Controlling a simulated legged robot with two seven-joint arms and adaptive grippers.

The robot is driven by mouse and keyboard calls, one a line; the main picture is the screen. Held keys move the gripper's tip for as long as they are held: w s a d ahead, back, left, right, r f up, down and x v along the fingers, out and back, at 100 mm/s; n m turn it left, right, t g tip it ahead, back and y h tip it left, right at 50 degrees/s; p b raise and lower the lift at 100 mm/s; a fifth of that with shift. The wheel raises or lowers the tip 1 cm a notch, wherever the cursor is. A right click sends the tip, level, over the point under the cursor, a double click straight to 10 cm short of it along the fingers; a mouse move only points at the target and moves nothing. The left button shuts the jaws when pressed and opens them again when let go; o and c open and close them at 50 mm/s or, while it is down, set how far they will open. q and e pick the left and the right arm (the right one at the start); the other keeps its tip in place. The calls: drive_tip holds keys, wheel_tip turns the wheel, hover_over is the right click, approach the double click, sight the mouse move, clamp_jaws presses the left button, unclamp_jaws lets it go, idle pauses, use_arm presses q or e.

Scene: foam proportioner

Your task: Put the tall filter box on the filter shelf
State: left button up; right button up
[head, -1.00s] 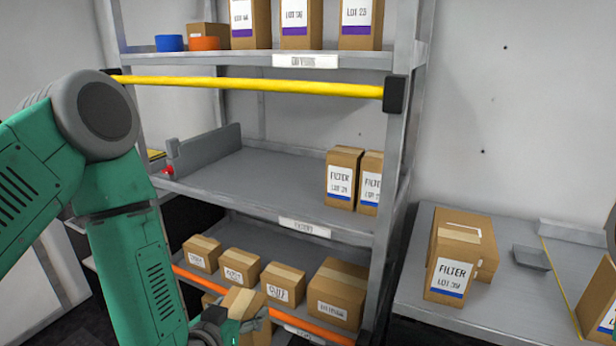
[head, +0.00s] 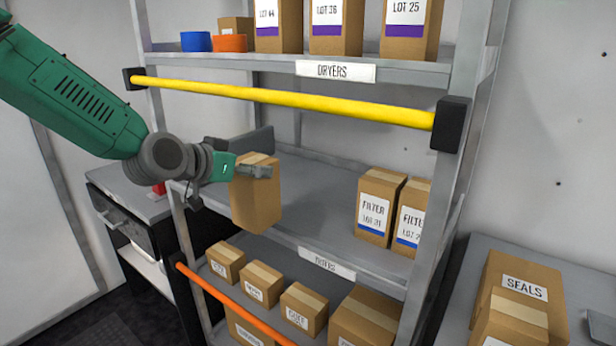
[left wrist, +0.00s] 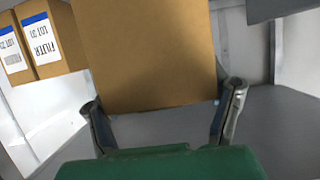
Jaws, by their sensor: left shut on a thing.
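My left gripper (head: 255,172) is shut on a tall brown box (head: 256,207) near its top. The box hangs upright at the front left part of the filter shelf (head: 310,195), below the yellow bar. Its lower end overlaps the shelf's front edge in the head view; I cannot tell whether it touches. No label shows on its visible faces. In the left wrist view the box (left wrist: 150,50) fills the space between the two fingers (left wrist: 165,118). Two labelled filter boxes (head: 378,207) (head: 412,218) stand at the shelf's right end. My right gripper is not in view.
A yellow bar (head: 280,97) crosses the rack above the filter shelf. An orange bar (head: 225,300) crosses below, before smaller boxes. A grey panel (head: 245,142) stands at the shelf's left end. The shelf's middle is clear. A seals box (head: 525,288) stands on the right bench.

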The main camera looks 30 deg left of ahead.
use_arm(q)
drive_tip(key=w+d+r+p+x, duration=0.1)
drive_tip(key=r+x, duration=0.2)
drive_tip(key=x, duration=1.3)
drive_tip(key=shift+w, duration=0.45)
drive_tip(key=shift+s, duration=0.1)
drive_tip(key=o, duration=1.7)
drive_tip(key=shift+a+f, duration=0.15)
